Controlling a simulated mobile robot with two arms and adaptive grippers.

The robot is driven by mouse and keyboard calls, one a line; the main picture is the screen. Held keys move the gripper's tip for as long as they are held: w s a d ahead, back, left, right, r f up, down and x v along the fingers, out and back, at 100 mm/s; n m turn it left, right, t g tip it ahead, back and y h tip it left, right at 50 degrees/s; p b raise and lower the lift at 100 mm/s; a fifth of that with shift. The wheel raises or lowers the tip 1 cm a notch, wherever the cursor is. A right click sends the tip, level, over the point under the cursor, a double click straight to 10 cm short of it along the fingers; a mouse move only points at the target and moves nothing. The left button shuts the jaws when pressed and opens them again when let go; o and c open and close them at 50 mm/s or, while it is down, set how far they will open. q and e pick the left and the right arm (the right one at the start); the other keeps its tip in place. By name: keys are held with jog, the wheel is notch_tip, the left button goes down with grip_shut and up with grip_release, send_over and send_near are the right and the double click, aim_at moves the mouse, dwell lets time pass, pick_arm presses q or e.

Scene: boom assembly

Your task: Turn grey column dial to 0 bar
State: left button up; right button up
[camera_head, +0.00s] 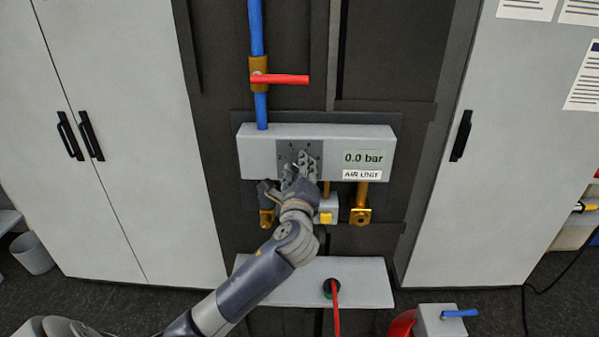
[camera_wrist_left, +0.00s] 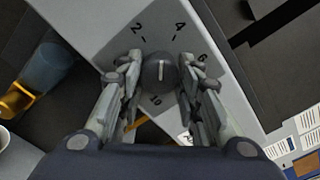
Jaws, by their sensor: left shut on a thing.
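The grey air unit (camera_head: 262,148) is mounted on the dark wall panel in the head view. Its display (camera_head: 365,157) reads 0.0 bar, above an "AIR UNIT" label. In the left wrist view the round dark dial (camera_wrist_left: 159,72) has a light pointer line, and the numbers 2, 4 and 10 show around it. My left gripper (camera_wrist_left: 162,80) has its fingers on both sides of the dial and is shut on it. In the head view the left gripper (camera_head: 300,168) covers the dial. My right gripper is not in view.
A blue pipe (camera_head: 257,30) with a red-handled valve (camera_head: 280,79) rises above the unit. Brass fittings (camera_head: 361,205) and a yellow button (camera_head: 325,218) sit below it. A grey shelf (camera_head: 365,280) with a red cable is lower down. Cabinets (camera_head: 125,100) flank the panel.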

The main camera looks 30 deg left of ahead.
pick_arm(q)
jog(key=shift+r+n+b, duration=0.15)
jog(key=shift+n+b, duration=2.05)
jog(key=shift+n, duration=6.5)
jog(key=o, duration=1.1)
jog(key=v, duration=0.7)
jog(key=shift+s+d, duration=0.1)
jog(key=shift+s, duration=0.15)
